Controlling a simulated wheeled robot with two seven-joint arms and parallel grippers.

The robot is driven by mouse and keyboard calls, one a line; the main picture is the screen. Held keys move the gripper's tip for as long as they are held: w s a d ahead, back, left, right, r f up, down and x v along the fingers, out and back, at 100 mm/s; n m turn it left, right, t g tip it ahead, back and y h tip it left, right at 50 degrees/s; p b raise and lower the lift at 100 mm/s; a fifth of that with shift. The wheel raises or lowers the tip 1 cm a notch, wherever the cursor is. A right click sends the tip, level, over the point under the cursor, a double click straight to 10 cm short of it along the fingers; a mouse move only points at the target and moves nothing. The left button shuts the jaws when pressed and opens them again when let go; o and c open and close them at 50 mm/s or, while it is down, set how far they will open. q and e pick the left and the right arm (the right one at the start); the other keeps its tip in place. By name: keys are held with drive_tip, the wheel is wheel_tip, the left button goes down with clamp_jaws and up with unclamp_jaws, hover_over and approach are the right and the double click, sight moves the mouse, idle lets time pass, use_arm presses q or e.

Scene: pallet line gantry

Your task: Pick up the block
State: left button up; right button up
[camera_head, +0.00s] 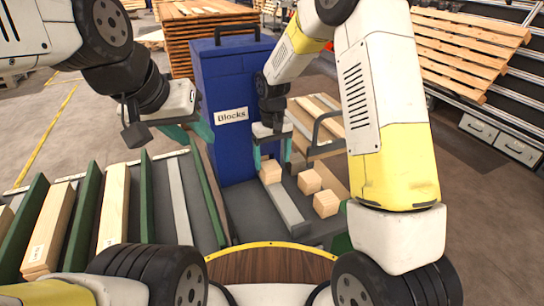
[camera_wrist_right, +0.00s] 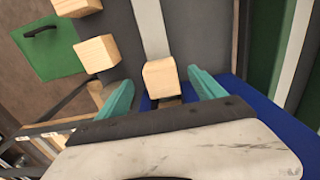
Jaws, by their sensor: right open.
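Three light wooden blocks sit on the dark grey surface in the middle. The nearest to my right gripper is a block (camera_head: 271,172) on a pale grey strip. The second block (camera_head: 309,181) and third block (camera_head: 326,204) stand to its right. My right gripper (camera_head: 272,158) is open above the first block, its teal fingers pointing down. In the right wrist view this block (camera_wrist_right: 160,76) shows between the open fingertips (camera_wrist_right: 164,88), with gaps on both sides. My left gripper (camera_head: 190,132) is off to the left, away from the blocks; its finger gap is unclear.
A blue bin (camera_head: 229,110) labelled "Blocks" stands behind the blocks, close to both grippers. A crate of planks (camera_head: 322,122) is at its right. Green-walled slots with wooden boards (camera_head: 115,204) fill the left. Two more blocks lie beside the right gripper's block.

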sight(273, 169)
wheel_tip(273, 169, down, 6)
drive_tip(key=shift+f, duration=0.15)
drive_tip(key=c, duration=1.5)
